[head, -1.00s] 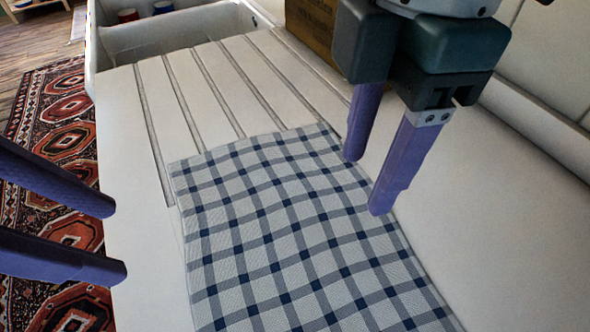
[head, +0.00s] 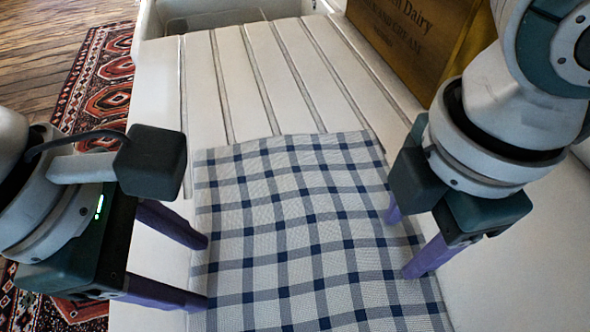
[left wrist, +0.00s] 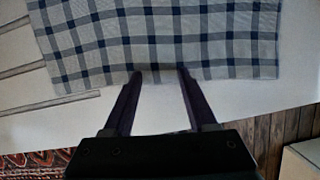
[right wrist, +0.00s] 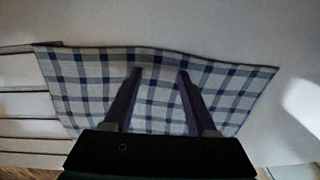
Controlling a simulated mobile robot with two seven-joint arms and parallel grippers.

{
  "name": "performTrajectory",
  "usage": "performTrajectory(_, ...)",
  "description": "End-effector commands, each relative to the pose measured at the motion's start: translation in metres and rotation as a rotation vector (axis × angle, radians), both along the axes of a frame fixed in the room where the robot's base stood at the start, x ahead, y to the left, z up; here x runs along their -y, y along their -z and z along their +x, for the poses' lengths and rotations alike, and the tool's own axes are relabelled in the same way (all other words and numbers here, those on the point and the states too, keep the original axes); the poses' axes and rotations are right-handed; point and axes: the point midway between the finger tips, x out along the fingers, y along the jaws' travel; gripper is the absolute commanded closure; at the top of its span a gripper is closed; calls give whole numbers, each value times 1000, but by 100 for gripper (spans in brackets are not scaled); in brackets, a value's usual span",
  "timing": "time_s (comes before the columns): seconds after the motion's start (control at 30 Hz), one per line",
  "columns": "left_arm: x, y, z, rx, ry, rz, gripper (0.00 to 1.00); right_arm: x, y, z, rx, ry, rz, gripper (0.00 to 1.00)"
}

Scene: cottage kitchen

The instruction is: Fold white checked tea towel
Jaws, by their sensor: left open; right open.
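The white tea towel with blue checks (head: 300,215) lies spread out on the white counter, with slight ripples. It also shows in the left wrist view (left wrist: 155,38) and the right wrist view (right wrist: 160,90). My left gripper (head: 207,272) is open at the towel's left edge, its fingertips at the edge in the left wrist view (left wrist: 160,72). My right gripper (head: 398,245) is open at the towel's right edge. In the right wrist view its fingers (right wrist: 160,74) reach across the towel close to the edge. The towel's near edge is cut off in the head view.
The grooved drainboard (head: 235,80) runs beyond the towel to a white sink (head: 160,18). A wooden crate with dark lettering (head: 410,35) stands at the back right. A patterned red rug (head: 95,85) lies on the wooden floor at left.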

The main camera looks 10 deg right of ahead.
Motion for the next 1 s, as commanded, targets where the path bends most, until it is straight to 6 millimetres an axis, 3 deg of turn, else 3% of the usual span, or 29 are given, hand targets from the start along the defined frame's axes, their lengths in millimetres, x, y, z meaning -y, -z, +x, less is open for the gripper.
performTrajectory(0.27, 0, 6, 0, 0, -1, 0, 43, 0, 6, 0, -1, 0, 0, 43)
performTrajectory(1.0, 0, 3, 0, -1, -2, 1, 84, 0, 4, -1, -2, 1, -1, 83)
